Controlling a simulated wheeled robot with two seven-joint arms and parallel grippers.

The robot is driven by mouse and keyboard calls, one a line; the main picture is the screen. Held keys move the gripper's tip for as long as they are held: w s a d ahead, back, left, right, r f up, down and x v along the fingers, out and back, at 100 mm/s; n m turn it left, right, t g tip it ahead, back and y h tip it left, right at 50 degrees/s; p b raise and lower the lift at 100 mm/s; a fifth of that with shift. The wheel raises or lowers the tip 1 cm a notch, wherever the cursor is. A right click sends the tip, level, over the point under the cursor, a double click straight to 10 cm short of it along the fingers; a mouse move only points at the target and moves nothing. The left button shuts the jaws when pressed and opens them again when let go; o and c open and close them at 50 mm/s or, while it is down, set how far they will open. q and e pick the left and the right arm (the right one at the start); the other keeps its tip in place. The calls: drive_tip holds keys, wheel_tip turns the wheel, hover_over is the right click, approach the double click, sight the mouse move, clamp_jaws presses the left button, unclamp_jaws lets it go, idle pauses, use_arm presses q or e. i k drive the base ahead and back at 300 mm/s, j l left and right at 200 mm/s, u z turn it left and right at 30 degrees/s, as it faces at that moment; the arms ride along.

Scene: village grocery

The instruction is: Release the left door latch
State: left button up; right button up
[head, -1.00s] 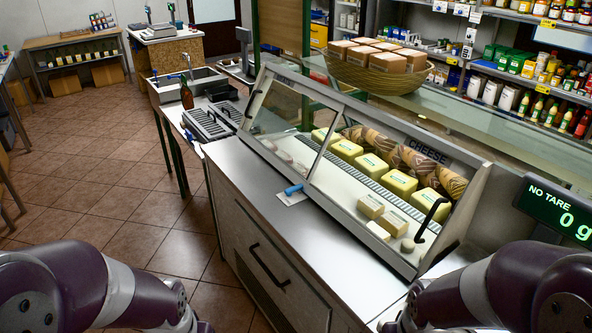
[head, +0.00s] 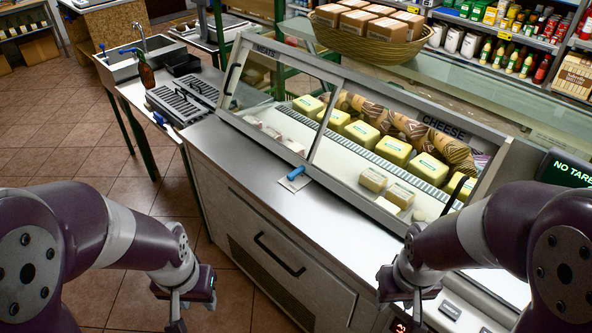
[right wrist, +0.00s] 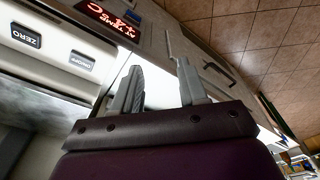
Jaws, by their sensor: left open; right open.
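The glass display case (head: 345,90) stands on the counter, with a MEATS part at left and a CHEESE part at right. Its left glass door (head: 262,88) looks closed and has a black handle (head: 229,79) at its left edge. A blue-handled piece on a small pale plate (head: 295,178) sits at the case's front edge; I cannot tell whether it is the latch. My left gripper (head: 178,310) is open and empty, low in front of the counter. My right gripper (head: 416,306) is open at the counter's right; its separated fingers show in the right wrist view (right wrist: 160,85).
The steel counter top (head: 235,160) is mostly clear. A black drawer handle (head: 278,254) sticks out below. Black slotted trays (head: 182,104) and a brown bottle (head: 146,70) stand at left. A scale display (head: 570,170) is at right. Open tiled floor (head: 55,140) lies at left.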

sight(291, 176)
drive_tip(key=i+j+u, duration=0.1)
drive_tip(key=i+j, duration=0.75)
drive_tip(key=i, duration=0.1)
